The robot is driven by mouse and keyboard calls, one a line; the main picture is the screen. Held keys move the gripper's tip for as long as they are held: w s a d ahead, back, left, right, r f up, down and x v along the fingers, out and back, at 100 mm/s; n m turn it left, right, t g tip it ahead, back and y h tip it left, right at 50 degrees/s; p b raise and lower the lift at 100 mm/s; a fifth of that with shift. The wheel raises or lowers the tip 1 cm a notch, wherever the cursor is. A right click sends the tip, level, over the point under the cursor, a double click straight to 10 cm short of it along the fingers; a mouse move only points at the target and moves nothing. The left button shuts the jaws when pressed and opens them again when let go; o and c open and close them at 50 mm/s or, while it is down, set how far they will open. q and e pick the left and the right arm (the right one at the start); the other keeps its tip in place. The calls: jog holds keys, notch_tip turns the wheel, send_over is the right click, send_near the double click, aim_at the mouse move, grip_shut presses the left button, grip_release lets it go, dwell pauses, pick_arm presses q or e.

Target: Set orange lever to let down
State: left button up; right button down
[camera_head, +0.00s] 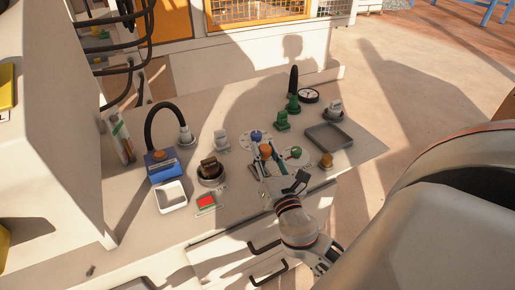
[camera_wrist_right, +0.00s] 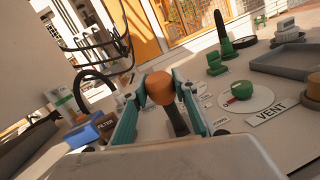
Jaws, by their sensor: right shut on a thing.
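The orange lever's round knob (camera_head: 265,150) stands in the middle of the bench panel, on a dark stem that shows in the right wrist view below the knob (camera_wrist_right: 160,88). My right gripper (camera_head: 264,156) reaches in from the front. Its two teal fingers (camera_wrist_right: 157,84) stand on either side of the knob and are shut on it. The stem looks tilted in the right wrist view. The lever's base and part of its markings are hidden behind my gripper. My left gripper is in neither view.
A green dial (camera_wrist_right: 241,91) with a VENT label is close on the right. A blue knob (camera_head: 256,136) stands just behind the lever. A grey tray (camera_head: 329,137) and an orange-topped button (camera_head: 326,160) are farther right. A blue box (camera_head: 161,165) with a black hose stands left.

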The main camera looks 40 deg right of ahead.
jog(key=shift+s+a+f, duration=0.15)
jog(key=shift+s+f, duration=0.2)
jog(key=shift+s, duration=0.55)
jog(key=shift+s+a+f, duration=0.1)
jog(key=shift+s, duration=0.05)
jog(key=c, duration=1.6)
grip_release()
